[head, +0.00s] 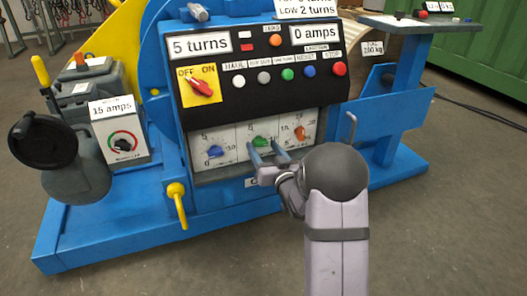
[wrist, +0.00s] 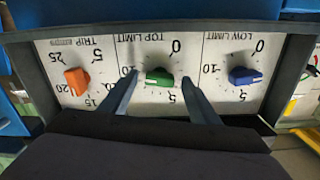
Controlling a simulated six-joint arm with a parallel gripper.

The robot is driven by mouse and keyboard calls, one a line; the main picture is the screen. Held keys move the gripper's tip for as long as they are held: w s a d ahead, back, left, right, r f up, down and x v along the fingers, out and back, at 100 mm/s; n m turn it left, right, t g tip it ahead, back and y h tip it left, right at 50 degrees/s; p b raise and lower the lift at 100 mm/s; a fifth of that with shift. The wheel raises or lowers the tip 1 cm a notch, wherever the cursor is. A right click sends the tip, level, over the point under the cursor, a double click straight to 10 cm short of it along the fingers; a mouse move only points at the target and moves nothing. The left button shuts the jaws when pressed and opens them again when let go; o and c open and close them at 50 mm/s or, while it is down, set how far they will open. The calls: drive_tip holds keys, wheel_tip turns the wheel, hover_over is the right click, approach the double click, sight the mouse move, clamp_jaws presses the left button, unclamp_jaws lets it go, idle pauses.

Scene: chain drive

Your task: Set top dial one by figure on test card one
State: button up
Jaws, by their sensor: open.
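The top dial is a green knob (head: 261,141) in the middle of three dials on the white panel. In the wrist view, which shows the panel upside down, the green knob (wrist: 159,77) sits under the words TOP LIMIT, with figures 0, 5 and 10 around it. My gripper (head: 264,147) is open, its fingers reaching to the panel. In the wrist view my gripper (wrist: 160,80) has one finger on each side of the green knob, with no clear contact. A white card (head: 308,8), cut off by the top edge, partly reads 5 turns and LOW 2 turns.
A blue LOW LIMIT knob (head: 215,152) and an orange TRIP knob (head: 302,133) flank the green one closely. Above are a red ON/OFF switch (head: 200,87), several push buttons and readouts of 5 turns (head: 200,44) and 0 amps (head: 314,35). A yellow-handled lever (head: 178,200) stands lower left.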

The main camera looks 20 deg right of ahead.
drive_tip(key=shift+w, duration=0.3)
drive_tip(key=c, duration=1.1)
drive_tip(key=shift+o, duration=0.2)
